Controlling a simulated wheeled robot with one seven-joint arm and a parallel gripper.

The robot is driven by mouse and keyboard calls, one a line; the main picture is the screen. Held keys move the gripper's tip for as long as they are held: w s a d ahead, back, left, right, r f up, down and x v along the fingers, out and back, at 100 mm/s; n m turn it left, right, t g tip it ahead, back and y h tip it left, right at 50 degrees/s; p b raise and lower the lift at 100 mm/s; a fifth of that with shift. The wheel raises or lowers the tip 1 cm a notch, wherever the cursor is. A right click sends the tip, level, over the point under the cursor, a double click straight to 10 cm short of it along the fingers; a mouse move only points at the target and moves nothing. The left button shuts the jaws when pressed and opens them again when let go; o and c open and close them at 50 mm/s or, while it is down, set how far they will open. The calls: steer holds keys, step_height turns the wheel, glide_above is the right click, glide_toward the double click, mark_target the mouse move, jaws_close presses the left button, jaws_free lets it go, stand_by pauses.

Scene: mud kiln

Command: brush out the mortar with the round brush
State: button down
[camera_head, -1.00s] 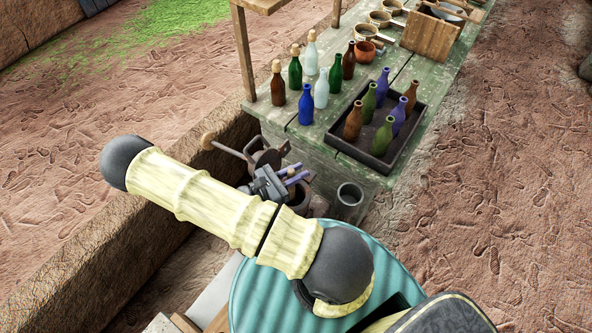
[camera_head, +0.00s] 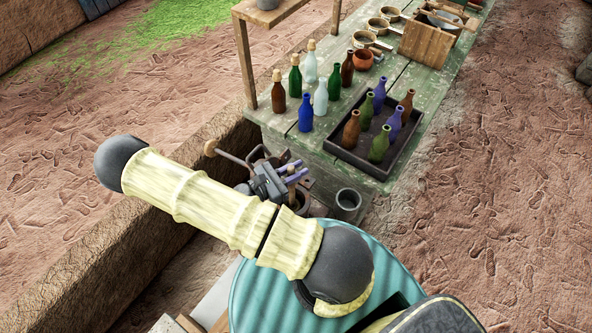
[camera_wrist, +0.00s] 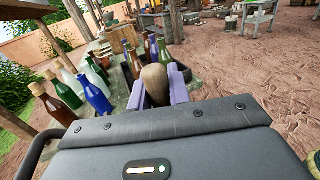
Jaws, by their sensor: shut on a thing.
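My gripper (camera_head: 294,172), with purple fingers, is shut on the round brush. The brush's rounded wooden handle end (camera_wrist: 155,84) stands between the fingers in the wrist view. In the head view a short piece of brown handle shows below the fingers; the bristles are hidden. A dark round vessel, apparently the mortar (camera_head: 304,203), sits under the gripper at the near end of the green bench, partly hidden by my gripper and arm. I cannot tell whether the brush touches its inside.
A grey cup (camera_head: 348,200) stands just right of the vessel. A dark tray (camera_head: 345,155) of bottles and several loose bottles stand behind on the bench. A wooden box (camera_head: 428,45) is farther back.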

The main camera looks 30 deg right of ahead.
step_height(320, 180, up, 14)
steer(key=p, duration=1)
steer(key=shift+f, duration=0.15)
stand_by(0.3)
